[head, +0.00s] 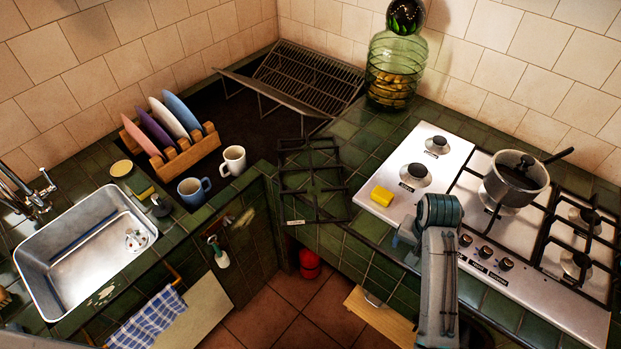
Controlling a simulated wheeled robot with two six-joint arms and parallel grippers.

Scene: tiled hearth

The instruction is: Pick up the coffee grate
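A black metal grate (311,180) lies flat on the green tiled counter in the corner, left of the hob. It is a rectangular frame with crossing bars, and a small white label shows at its near end. No gripper touches it. My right arm comes up from the bottom right, in front of the hob. Its end (405,238) is right of the grate and apart from it. The fingers cannot be made out, so I cannot tell if that gripper is open or shut. My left gripper is not in view.
A yellow sponge (382,196) lies on the hob (405,157), right of the grate. A pot (515,180) sits on the hob. A wire rack (308,78) and glass jar (393,70) stand behind. Two mugs (233,160) (194,191) and a plate rack (172,150) are left.

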